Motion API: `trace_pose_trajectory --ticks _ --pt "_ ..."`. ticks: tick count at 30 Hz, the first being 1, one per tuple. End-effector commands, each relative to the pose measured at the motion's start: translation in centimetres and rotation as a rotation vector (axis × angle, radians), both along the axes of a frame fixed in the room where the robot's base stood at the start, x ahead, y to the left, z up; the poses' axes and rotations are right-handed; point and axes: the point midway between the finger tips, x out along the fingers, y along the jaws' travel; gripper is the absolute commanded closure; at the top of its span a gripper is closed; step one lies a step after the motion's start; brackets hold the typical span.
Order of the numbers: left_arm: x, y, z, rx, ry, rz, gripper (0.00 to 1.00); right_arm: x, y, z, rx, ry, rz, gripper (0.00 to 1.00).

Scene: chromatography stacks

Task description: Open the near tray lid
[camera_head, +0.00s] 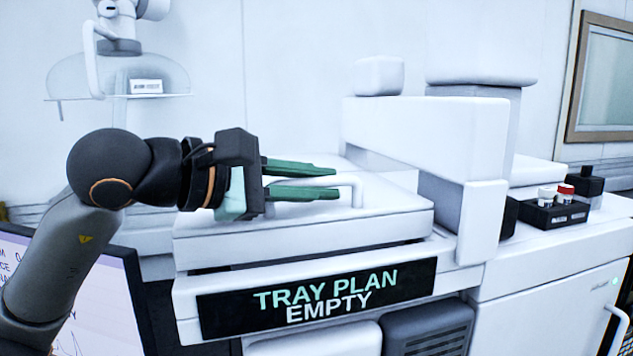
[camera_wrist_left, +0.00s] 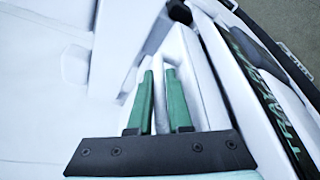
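The near tray lid (camera_head: 390,222) is a white slab lying flat and shut on the white unit, above a black sign. A white bar handle (camera_head: 357,190) stands on its top. My left gripper (camera_head: 337,183) comes in from the left, low over the lid, its two green fingers pointing right along the handle. The fingers are apart, with the handle bar between them. In the left wrist view, the fingers (camera_wrist_left: 159,75) lie on either side of the white handle (camera_wrist_left: 160,100); whether they touch it is unclear. My right gripper is not in view.
The black sign (camera_head: 318,299) reads "TRAY PLAN EMPTY". A white raised arm-like housing (camera_head: 430,130) stands behind and right of the lid. A black rack (camera_head: 553,213) with capped vials sits further right. A screen (camera_head: 110,285) stands at lower left.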

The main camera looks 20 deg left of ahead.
Motion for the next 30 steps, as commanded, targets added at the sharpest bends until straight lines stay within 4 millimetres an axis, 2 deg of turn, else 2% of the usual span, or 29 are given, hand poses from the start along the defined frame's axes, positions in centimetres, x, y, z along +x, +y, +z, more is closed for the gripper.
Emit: trace_pose_trajectory --ticks 1,4,30 --pt "-0.02 0.01 0.00 0.000 0.000 0.000 0.90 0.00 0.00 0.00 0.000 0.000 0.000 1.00" --pt "-0.02 0.02 0.01 0.000 0.000 0.000 1.00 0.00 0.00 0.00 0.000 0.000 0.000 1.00" --pt "-0.03 0.03 0.03 0.000 0.000 0.000 1.00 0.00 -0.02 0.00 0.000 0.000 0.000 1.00"
